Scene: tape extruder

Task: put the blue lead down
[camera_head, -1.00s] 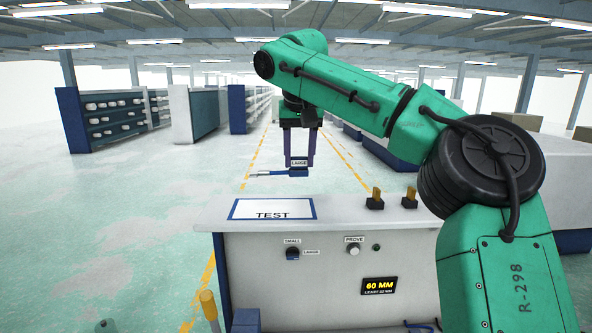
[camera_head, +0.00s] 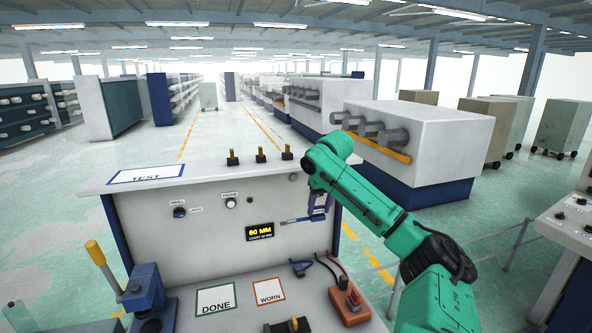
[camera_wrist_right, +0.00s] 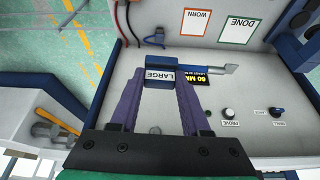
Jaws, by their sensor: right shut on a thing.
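The blue lead (camera_head: 317,217) has a blue body tagged LARGE and a thin shaft with a silvery tip pointing left in the head view. My right gripper (camera_head: 319,207) is shut on it, with purple fingers on either side of the tagged body. In the right wrist view the lead (camera_wrist_right: 190,69) is clear between the fingertips (camera_wrist_right: 160,82), its tip pointing right. It is held up in the air, in front of the bench's panel right of the 60 MM display in the head view. My left gripper is not in view.
The bench top carries a TEST plate (camera_head: 146,175) and several upright yellow-tipped pegs (camera_head: 260,154). The lower shelf has DONE (camera_head: 215,298) and WORN (camera_head: 269,291) plates, blue, black and red cables (camera_head: 302,267), and an orange block (camera_head: 349,304). A blue lever press (camera_head: 146,290) stands left.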

